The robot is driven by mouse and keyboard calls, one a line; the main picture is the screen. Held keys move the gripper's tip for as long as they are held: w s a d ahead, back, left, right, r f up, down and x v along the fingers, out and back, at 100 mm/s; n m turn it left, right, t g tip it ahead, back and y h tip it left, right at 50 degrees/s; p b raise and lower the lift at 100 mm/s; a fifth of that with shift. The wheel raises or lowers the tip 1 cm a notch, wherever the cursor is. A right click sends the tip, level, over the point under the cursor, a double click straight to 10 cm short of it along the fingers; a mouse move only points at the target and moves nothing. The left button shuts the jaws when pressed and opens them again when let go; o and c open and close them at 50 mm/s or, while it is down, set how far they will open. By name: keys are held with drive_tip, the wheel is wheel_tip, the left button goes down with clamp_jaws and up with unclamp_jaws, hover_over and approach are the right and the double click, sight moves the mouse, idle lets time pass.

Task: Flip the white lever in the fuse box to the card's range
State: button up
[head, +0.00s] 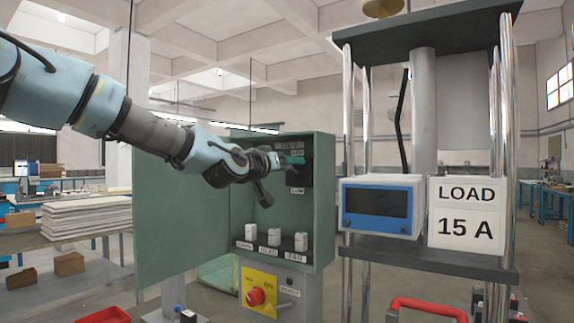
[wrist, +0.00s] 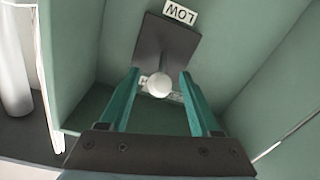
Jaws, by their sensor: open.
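The green fuse box (head: 321,210) stands open in the head view. The card (head: 466,213) to its right reads "LOAD 15 A". My gripper (head: 293,160) reaches into the upper part of the box, in front of a dark plate (head: 303,172). In the wrist view, my gripper (wrist: 159,74) is open, with one teal finger on each side of the white lever's round knob (wrist: 159,86). I cannot tell whether either finger touches it. The dark lever plate (wrist: 165,42) lies behind, with an upside-down "LOW" label (wrist: 180,13) at its end. In the head view, the lever is hidden.
The box door (head: 182,215) is swung open to the left. Several small white switches, including one in the middle (head: 274,236), stand on labelled spots low in the box. A red knob (head: 256,296) sits on a yellow plate below. A blue-framed meter (head: 381,205) stands beside the card.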

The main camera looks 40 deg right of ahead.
clamp_jaws()
idle(0.4)
drive_tip(key=shift+d+r+y+p, duration=0.15)
drive_tip(key=shift+r+y+p, duration=0.35)
drive_tip(key=shift+p, duration=0.3)
drive_tip(key=shift+y, duration=0.3)
drive_tip(key=shift+w+f, duration=0.1)
drive_tip(key=shift+f, duration=0.05)
